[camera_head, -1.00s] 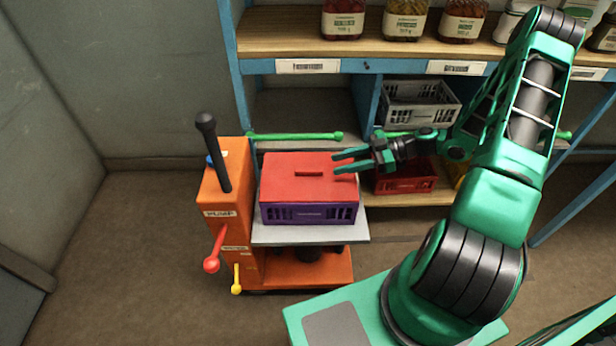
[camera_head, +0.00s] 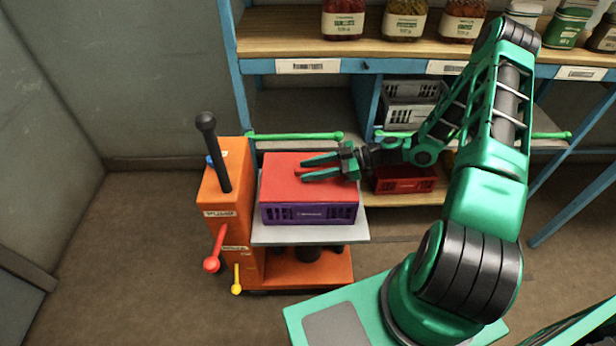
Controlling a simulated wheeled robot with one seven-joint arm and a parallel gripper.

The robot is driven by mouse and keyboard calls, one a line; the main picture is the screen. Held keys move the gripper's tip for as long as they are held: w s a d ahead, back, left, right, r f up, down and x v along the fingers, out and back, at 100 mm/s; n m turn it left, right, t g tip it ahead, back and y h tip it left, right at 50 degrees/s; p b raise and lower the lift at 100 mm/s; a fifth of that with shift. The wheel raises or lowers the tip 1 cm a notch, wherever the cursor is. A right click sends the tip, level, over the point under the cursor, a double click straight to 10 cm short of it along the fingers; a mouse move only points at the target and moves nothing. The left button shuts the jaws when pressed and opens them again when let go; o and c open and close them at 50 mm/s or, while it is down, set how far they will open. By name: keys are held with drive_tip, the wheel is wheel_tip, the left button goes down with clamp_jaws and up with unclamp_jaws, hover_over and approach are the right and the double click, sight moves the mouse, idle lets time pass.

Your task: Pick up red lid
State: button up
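The red lid (camera_head: 283,191) lies flat on a purple crate (camera_head: 310,215). The crate stands on the grey platform (camera_head: 262,234) of an orange lift cart. A slim raised handle sits mid-lid, now mostly hidden behind my gripper's fingers. My gripper (camera_head: 303,169) reaches in from the right over the lid. Its two green fingers are spread apart and point left, around where the handle is. I cannot tell whether they touch the handle or hover above it.
The orange cart (camera_head: 232,190) has a black upright lever (camera_head: 213,150), a red-knobbed lever (camera_head: 212,264) and a yellow-knobbed one (camera_head: 236,288). Behind stands a shelf (camera_head: 280,45) with jars, a grey crate (camera_head: 410,112) and a red crate (camera_head: 403,184). A green bar (camera_head: 295,136) runs behind the lid. Floor at left is clear.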

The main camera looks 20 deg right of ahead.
sight(309, 169)
drive_tip(key=shift+w+a+f, duration=0.1)
drive_tip(key=shift+w+a, duration=0.05)
drive_tip(key=shift+a, duration=0.2)
clamp_jaws()
wheel_tip(309, 169, up, 9)
drive_tip(key=shift+f, duration=4.2)
